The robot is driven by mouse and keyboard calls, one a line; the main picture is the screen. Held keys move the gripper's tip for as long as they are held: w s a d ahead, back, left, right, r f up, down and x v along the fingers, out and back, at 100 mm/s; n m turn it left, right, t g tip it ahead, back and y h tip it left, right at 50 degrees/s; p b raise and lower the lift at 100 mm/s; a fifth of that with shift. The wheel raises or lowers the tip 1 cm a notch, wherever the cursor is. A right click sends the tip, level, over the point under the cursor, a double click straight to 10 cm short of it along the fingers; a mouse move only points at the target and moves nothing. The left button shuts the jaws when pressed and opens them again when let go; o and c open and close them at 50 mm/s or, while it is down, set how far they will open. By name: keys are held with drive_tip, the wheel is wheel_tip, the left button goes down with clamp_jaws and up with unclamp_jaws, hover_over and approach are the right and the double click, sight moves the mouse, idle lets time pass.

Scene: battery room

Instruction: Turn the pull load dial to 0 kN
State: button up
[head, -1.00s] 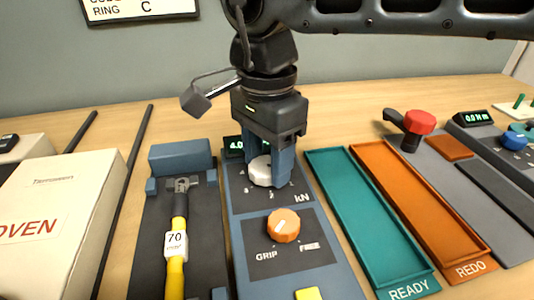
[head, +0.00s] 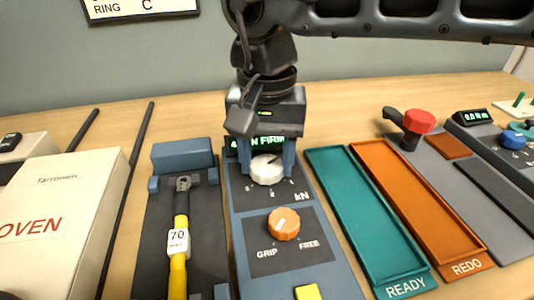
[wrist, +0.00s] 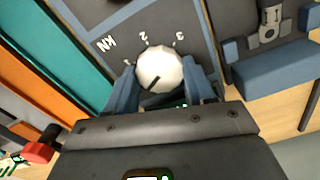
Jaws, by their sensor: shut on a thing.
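The pull load dial is a white ridged knob (head: 266,171) on a blue-grey console (head: 240,200) marked kN. In the wrist view the dial (wrist: 159,68) has marks 1, 2 and 3 around its upper side. Its dark pointer line points to the lower left there, away from those numbers. I cannot make out a 0 mark. My gripper (head: 267,163) points down over the dial, shut on it with one finger on each side.
An orange GRIP/FREE knob (head: 284,224) and a yellow button (head: 307,292) sit in front on the console. A yellow-handled tool (head: 179,240) lies in a holder to the left. Teal READY (head: 404,288) and orange REDO (head: 466,267) trays lie to the right.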

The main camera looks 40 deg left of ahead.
sight(267, 164)
drive_tip(key=shift+n, duration=0.3)
drive_tip(key=o, duration=1)
drive_tip(key=shift+o, duration=0.2)
wheel_tip(267, 164, up, 8)
drive_tip(key=shift+f, duration=0.1)
idle(0.4)
